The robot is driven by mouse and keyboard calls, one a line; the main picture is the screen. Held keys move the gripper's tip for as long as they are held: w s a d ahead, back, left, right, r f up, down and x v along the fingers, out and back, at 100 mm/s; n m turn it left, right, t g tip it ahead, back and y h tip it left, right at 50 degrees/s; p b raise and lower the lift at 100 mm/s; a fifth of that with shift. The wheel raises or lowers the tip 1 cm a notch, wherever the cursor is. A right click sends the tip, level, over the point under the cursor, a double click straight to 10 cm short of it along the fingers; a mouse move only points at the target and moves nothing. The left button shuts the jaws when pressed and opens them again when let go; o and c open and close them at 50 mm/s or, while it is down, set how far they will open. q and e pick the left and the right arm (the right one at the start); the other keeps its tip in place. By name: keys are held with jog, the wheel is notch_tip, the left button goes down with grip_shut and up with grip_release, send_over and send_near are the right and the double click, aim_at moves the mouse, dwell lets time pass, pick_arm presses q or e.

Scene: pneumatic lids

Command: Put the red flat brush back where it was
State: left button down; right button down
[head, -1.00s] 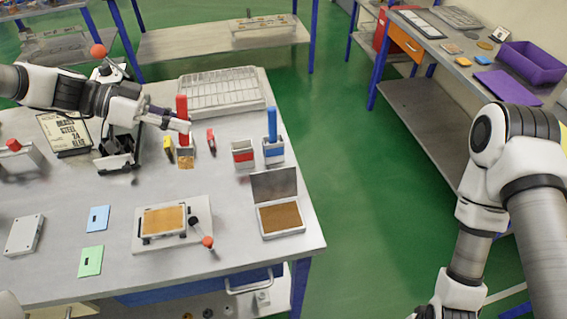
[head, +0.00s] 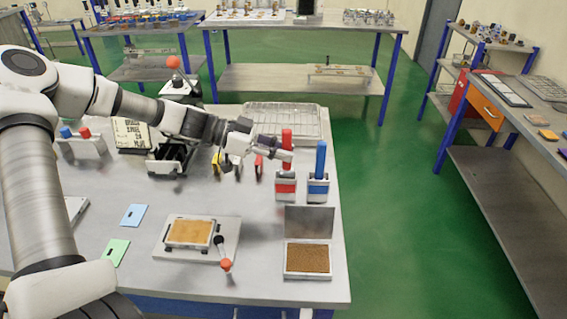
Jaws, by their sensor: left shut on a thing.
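The red flat brush (head: 287,136) is upright in my left gripper (head: 284,154), which is shut on its handle. The brush is directly over the white holder with a red band (head: 286,187). Its bristles are hidden, and its lower end appears to be inside the holder's top. To the right, a blue brush (head: 320,158) stands in a matching holder with a blue band (head: 318,189). My right gripper is out of view.
A hinged box with an upright lid (head: 309,220) and a brown pad stands in front of the holders. A plate fixture with a red-knobbed lever (head: 225,264) is left of it. A pale rack (head: 285,117) lies behind. Red and yellow small items (head: 258,165) stand left of the holders.

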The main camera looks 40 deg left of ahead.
aim_at(281, 169)
pick_arm(q)
notch_tip(281, 169, down, 3)
jog(key=shift+a+r, duration=0.1)
jog(key=shift+a, duration=0.05)
jog(key=shift+s, duration=0.1)
jog(key=shift+b, duration=0.3)
jog(key=c, duration=1.1)
grip_release()
